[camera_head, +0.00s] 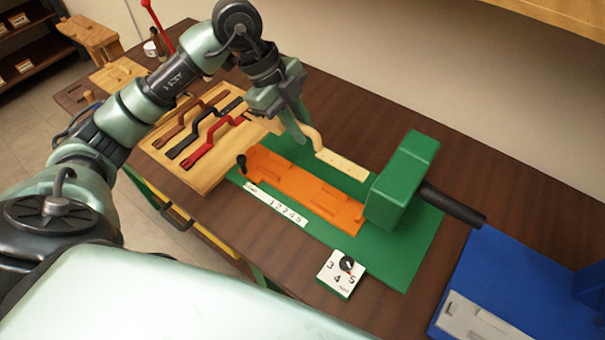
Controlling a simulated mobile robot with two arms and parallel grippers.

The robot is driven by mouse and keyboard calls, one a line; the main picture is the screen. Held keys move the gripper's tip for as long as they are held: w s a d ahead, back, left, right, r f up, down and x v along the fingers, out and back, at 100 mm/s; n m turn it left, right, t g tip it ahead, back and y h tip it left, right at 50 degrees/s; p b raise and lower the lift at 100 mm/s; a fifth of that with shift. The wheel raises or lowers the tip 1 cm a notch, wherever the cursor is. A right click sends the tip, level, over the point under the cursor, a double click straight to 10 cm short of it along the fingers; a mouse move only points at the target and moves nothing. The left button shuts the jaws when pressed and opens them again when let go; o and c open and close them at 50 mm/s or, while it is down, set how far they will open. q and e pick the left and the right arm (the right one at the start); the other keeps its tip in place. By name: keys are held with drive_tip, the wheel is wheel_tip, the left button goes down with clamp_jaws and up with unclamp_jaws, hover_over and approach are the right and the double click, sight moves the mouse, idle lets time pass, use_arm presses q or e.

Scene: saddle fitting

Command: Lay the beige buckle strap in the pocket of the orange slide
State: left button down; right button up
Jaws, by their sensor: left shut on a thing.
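The beige buckle strap (341,163) is held by my left gripper (302,133), which is shut on its raised handle-like part. Its flat end with small dark holes points right, toward the green block. The strap is in the air above and behind the orange slide (290,182). The slide is a long orange piece with a recessed pocket, lying on the green base (388,250). The slide's pocket shows no strap in it. Part of the strap is hidden behind the gripper fingers. My right gripper is not in view.
A green block (402,180) with a dark cylinder (453,204) stands at the slide's right end. A wooden tray (174,167) holds brown, black and red straps at left. A white dial card (341,273) sits in front. A blue fixture (515,285) stands at right.

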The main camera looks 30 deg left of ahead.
use_arm(q)
wheel_tip(320, 180, down, 16)
drive_tip(key=p, duration=0.2)
drive_tip(key=shift+r+p, duration=0.2)
drive_tip(key=shift+p, duration=0.1)
drive_tip(key=c, duration=1.4)
unclamp_jaws()
drive_tip(key=shift+o, duration=0.2)
